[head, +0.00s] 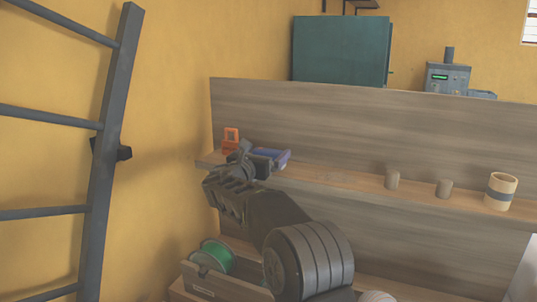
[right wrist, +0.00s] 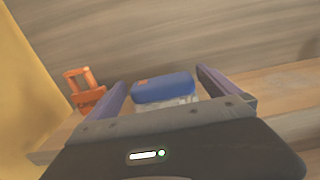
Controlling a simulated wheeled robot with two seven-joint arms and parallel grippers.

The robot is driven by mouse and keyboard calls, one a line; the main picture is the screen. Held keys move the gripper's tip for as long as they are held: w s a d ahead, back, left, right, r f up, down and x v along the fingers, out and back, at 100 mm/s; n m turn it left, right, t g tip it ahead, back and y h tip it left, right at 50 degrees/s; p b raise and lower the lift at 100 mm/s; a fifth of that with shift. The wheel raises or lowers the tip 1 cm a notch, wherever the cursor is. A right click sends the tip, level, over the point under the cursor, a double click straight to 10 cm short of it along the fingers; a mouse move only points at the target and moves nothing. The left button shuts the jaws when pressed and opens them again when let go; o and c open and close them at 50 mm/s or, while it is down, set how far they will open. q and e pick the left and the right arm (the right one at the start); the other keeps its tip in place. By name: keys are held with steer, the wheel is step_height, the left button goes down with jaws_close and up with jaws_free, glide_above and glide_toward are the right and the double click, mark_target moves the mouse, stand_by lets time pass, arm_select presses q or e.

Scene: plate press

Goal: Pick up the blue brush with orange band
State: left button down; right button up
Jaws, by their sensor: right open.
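The blue brush (right wrist: 163,88) lies on the wooden shelf, with a pale underside like bristles and a small orange patch on its top left. In the head view the blue brush (head: 277,153) is partly hidden behind my right gripper. My right gripper (head: 262,160) is open at the shelf. In the right wrist view its two fingers (right wrist: 160,85) stand on either side of the brush, with gaps visible on both sides. Whether the brush lies fully between the fingertips is hard to tell. My left gripper is not in view.
An orange object (right wrist: 86,92) stands on the shelf left of the brush, close to the left finger. A green spool (head: 217,254) sits below. A ladder (head: 105,150) stands left.

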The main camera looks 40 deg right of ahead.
mark_target(268, 149)
steer(key=shift+x, duration=1.1)
steer(key=shift+c, duration=0.4)
steer(key=c, duration=1.1)
step_height(268, 149, up, 10)
steer(key=shift+r+p, duration=0.1)
steer(key=shift+p, duration=0.25)
